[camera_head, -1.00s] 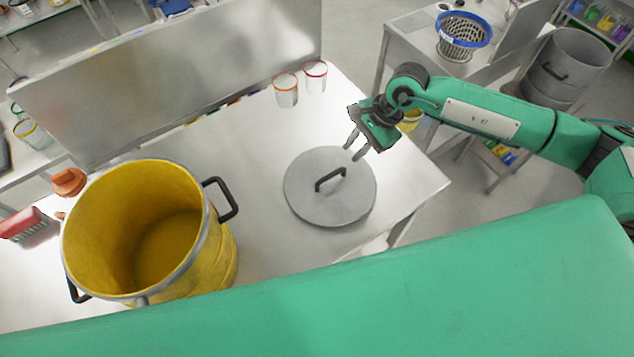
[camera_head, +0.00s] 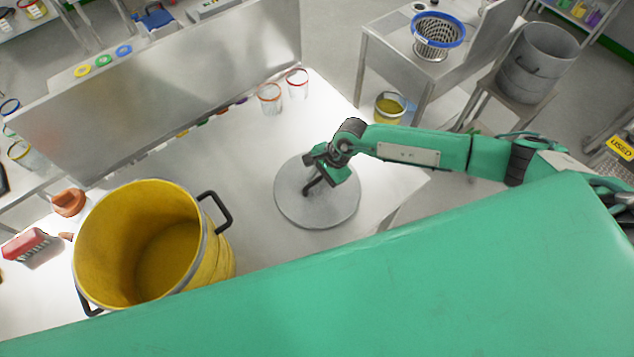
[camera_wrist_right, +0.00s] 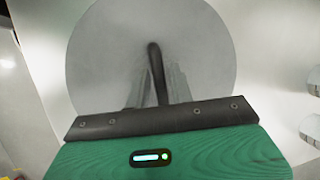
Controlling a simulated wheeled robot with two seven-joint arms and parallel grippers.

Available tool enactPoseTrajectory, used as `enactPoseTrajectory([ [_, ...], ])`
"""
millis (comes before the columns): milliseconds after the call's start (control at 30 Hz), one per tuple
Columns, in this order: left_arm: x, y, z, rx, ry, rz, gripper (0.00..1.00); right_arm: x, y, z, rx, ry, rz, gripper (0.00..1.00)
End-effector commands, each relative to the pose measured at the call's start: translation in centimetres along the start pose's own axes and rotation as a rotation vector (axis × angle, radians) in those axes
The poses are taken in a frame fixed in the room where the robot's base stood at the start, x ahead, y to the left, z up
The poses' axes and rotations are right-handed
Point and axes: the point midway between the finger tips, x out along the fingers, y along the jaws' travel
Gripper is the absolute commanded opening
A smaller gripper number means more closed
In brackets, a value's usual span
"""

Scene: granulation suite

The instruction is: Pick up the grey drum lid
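The grey drum lid (camera_head: 335,213) is a flat round disc lying on the steel table, with a dark bar handle on top. It fills much of the right wrist view (camera_wrist_right: 105,50). My right gripper (camera_head: 308,190) is over the lid at its handle, pointing down. In the right wrist view the handle (camera_wrist_right: 156,65) runs between the two fingers of the right gripper (camera_wrist_right: 160,88). The fingers look apart, one on each side, and I see no clear grip. The fingers partly hide the handle in the head view. My left gripper is not in view.
An open yellow drum (camera_head: 205,255) with black handles stands left of the lid on the table (camera_head: 230,150). An upright steel panel (camera_head: 170,85) lines the table's back. Bare table surrounds the lid.

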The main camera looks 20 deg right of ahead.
Motion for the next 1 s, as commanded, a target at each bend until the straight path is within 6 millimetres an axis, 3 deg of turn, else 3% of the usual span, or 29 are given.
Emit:
enactPoseTrajectory([
  [300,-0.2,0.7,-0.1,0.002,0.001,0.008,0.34,0.5,0.0,-0.1,0.000,0.001,0.000,0.23],
  [433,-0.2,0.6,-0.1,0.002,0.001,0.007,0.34,0.5,0.0,-0.1,0.000,0.001,0.000,0.00],
  [800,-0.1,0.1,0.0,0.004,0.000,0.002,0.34,0.3,-0.1,0.0,0.000,0.000,-0.002,0.00],
  [1000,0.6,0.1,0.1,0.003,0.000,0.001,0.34,-0.9,-0.4,0.5,-0.002,-0.001,-0.003,0.00],
])
